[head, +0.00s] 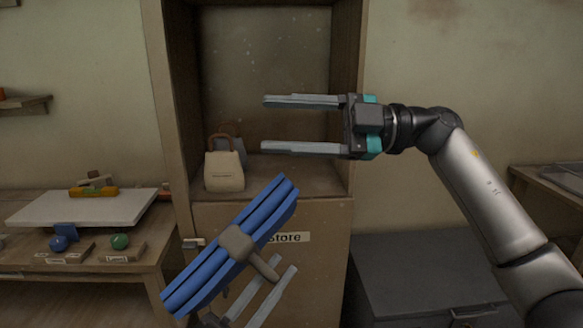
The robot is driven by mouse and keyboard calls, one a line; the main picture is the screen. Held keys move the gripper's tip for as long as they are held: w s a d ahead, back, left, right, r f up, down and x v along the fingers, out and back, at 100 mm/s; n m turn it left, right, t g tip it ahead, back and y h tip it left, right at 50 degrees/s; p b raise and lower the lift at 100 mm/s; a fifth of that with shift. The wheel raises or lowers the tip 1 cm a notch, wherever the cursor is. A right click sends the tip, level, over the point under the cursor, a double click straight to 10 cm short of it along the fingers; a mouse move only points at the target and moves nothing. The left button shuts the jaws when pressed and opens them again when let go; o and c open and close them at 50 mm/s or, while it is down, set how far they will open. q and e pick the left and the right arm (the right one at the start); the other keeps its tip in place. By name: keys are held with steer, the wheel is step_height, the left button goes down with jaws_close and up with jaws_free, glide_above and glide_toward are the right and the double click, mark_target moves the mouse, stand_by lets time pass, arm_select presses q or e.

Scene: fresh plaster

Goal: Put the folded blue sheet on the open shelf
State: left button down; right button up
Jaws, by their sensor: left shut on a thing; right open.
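The folded blue sheet (205,277) is a long, thick bundle with a grey-brown band and stub around its middle. It is tilted, its upper end to the right, in front of the cabinet. My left gripper (268,284) is shut on it from below right; the exact contact is partly hidden. The open shelf (300,178) is the cabinet's open compartment, above a closed front labelled "Store" (292,237). The sheet's upper end overlaps the shelf's front edge in the picture. My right gripper (265,124) is open and empty, pointing left across the compartment.
A cream handbag (224,171) stands at the shelf's left, with a greyish item behind it; the shelf's right part looks clear. At left, a table holds a white board (85,208), a blue ball (59,243) and a green ball (120,241). A dark chest (430,270) stands at lower right.

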mark_target(251, 232)
arm_select(q)
steer(key=shift+r, duration=0.1)
arm_select(e)
steer(key=s+h, duration=0.2)
steer(key=s+a+n+h, duration=0.1)
steer(key=s+h, duration=0.1)
steer(key=s+a+f+n+h, duration=0.1)
steer(key=s+h, duration=0.1)
steer(key=s, duration=0.1)
steer(key=shift+a+h, duration=0.15)
steer(key=shift+h, duration=0.15)
steer(key=s+d+f+m+t+h, duration=0.1)
steer(key=s+d+f+t+h, duration=0.1)
steer(key=d+t+h, duration=0.3)
steer(key=shift+h, duration=0.6)
steer(key=x, duration=0.8)
steer(key=a+x, duration=0.1)
steer(key=x, duration=0.3)
steer(key=shift+w+a+r, duration=0.1)
steer(key=shift+w+r, duration=0.05)
steer(key=shift+w, duration=0.05)
jaws_close()
arm_select(q)
steer(key=c, duration=0.8)
jaws_free()
steer(key=shift+c, duration=0.2)
arm_select(e)
steer(key=shift+r, duration=0.1)
arm_select(q)
steer(key=shift+o, duration=0.4)
